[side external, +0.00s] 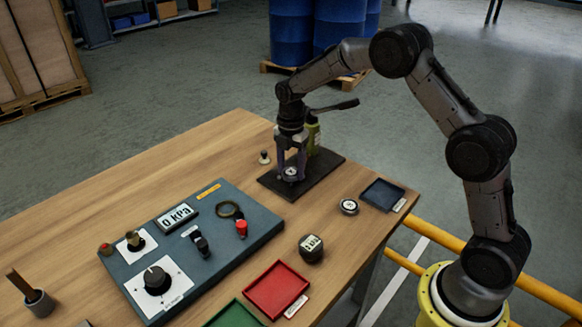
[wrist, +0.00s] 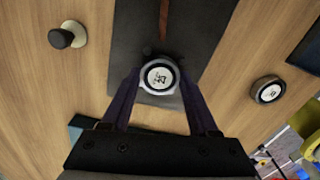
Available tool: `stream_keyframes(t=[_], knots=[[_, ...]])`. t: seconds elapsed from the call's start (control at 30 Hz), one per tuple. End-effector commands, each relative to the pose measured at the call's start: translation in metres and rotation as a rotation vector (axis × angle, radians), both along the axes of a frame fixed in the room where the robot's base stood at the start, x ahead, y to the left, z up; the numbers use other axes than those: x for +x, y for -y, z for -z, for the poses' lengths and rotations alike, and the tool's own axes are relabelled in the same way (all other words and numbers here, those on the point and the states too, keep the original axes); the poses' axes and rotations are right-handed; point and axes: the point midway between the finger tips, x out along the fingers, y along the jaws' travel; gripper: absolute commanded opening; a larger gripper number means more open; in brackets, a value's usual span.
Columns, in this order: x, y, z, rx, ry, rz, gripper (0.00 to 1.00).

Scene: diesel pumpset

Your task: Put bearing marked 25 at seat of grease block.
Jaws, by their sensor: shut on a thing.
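My gripper (side external: 291,172) points down over a dark flat plate (side external: 270,183) near the table's far edge. It is shut on a round bearing (side external: 290,174) with a white face. In the wrist view the bearing (wrist: 159,77) sits between my two fingertips (wrist: 158,80), its mark too small to read surely. It is over the plate (wrist: 208,20); I cannot tell whether it touches a seat. A second round bearing (side external: 349,207) lies on bare wood to the right, also in the wrist view (wrist: 268,90). A yellow-green upright part (side external: 313,136) stands behind my gripper, partly hidden.
A long dark lever (side external: 336,107) sticks out behind my gripper. A small dark-topped knob (side external: 264,157) stands left of the plate.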

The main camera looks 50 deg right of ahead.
Motion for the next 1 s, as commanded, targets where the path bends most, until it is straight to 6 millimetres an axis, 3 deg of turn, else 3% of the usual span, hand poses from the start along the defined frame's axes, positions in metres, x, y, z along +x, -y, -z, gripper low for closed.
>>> stream_keyframes(t=[0.6,0.63,0.8,1.0], knots=[[0.0001,0.0,0.0069,0.0,0.0,0.0,0.0],[0.0002,0.0001,0.0068,0.0,0.001,0.0,0.64],[0.0002,0.0001,0.0068,0.0,0.001,0.0,0.95],[0.0001,0.0,0.0068,0.0,0.0,0.0,0.95]])
